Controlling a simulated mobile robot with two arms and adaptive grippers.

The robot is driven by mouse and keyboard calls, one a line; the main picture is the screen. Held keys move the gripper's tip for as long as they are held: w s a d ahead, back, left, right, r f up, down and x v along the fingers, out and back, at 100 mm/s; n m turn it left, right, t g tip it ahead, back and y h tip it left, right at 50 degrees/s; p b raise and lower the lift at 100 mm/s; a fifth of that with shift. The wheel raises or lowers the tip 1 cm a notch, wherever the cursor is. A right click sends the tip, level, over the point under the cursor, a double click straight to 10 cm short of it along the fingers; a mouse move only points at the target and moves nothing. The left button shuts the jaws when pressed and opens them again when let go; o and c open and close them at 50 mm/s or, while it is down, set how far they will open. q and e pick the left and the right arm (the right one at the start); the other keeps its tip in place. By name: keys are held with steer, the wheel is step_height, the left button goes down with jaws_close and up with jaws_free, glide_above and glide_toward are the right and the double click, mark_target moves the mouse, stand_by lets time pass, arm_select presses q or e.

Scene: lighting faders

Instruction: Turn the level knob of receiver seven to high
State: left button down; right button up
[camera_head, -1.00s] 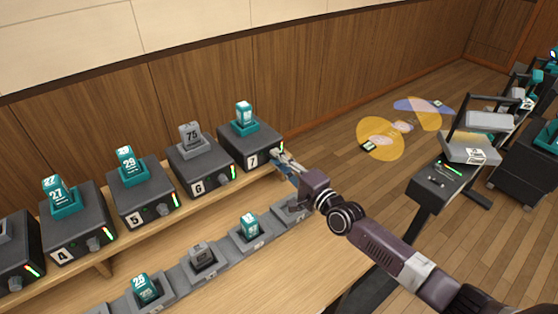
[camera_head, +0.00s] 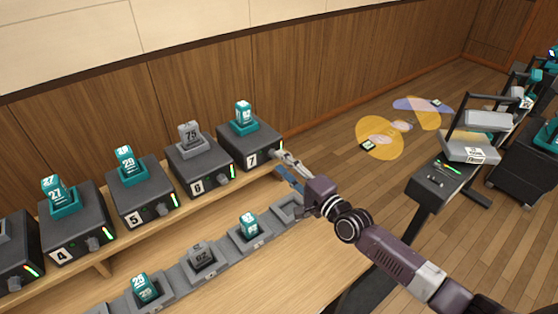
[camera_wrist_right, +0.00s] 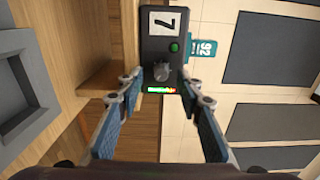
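Receiver seven (camera_head: 252,147) is a dark box at the right end of the raised shelf, with a white 7 label and a teal pack on top. In the right wrist view its front (camera_wrist_right: 165,40) shows the label, a green light, the level knob (camera_wrist_right: 162,71) and a lit multicolour level bar (camera_wrist_right: 161,90). My right gripper (camera_head: 283,165) is at the front of receiver seven. In the right wrist view the right gripper (camera_wrist_right: 161,82) is open, its fingers spread on either side of the knob and apart from it. My left gripper is not in view.
Receivers six (camera_head: 199,167), five (camera_head: 141,190) and four (camera_head: 75,221) stand to the left on the same shelf. A lower row of grey docks (camera_head: 176,274) holds several packs. A wooden wall (camera_head: 220,90) stands behind. Open floor and a dark console (camera_head: 440,185) are at the right.

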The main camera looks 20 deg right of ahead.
steer(key=shift+v, duration=2.7)
